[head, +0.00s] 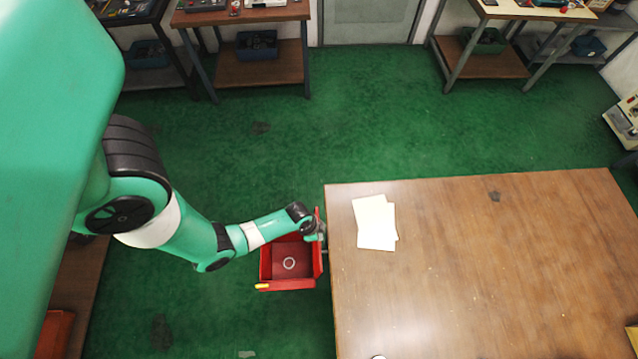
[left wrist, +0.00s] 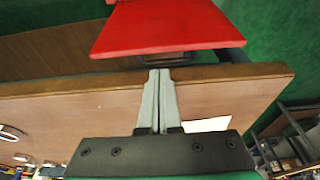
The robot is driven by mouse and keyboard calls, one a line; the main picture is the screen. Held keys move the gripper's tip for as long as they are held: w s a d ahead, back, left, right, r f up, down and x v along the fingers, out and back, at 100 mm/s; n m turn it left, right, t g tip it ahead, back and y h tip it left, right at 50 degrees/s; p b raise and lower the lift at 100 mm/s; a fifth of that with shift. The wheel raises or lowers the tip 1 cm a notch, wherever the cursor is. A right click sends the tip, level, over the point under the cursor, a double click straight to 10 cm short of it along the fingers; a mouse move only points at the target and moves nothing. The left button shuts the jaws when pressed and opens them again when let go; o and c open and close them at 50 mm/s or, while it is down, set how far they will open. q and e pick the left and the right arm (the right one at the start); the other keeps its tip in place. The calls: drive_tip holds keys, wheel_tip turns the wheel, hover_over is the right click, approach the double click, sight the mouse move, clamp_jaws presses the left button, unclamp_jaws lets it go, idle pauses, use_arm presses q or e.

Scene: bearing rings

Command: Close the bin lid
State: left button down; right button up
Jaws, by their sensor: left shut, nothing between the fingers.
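The red bin (head: 291,286) stands at the left edge of the big table, its top open. A pale ring (head: 289,263) lies on its floor. A red upright panel (head: 318,258), apparently the raised lid, shows on the bin's table side, partly hidden by my wrist. My left gripper (head: 322,233) is at that panel, between bin and table edge. In the left wrist view its two fingers (left wrist: 158,75) are together and empty, with a red panel (left wrist: 165,28) just beyond their tips. I cannot tell if they touch it. My right gripper is not in view.
The wooden table (head: 480,260) fills the right, close beside the bin. White sheets (head: 375,222) lie on it near its left edge. Green floor (head: 240,140) is open behind the bin. Workbenches (head: 260,70) stand along the back wall.

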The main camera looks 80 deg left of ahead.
use_arm(q)
drive_tip(key=b+x, duration=0.3)
drive_tip(key=x, duration=0.3)
drive_tip(key=shift+f, duration=0.25)
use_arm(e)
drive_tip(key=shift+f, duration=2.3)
use_arm(q)
drive_tip(key=shift+w, duration=0.1)
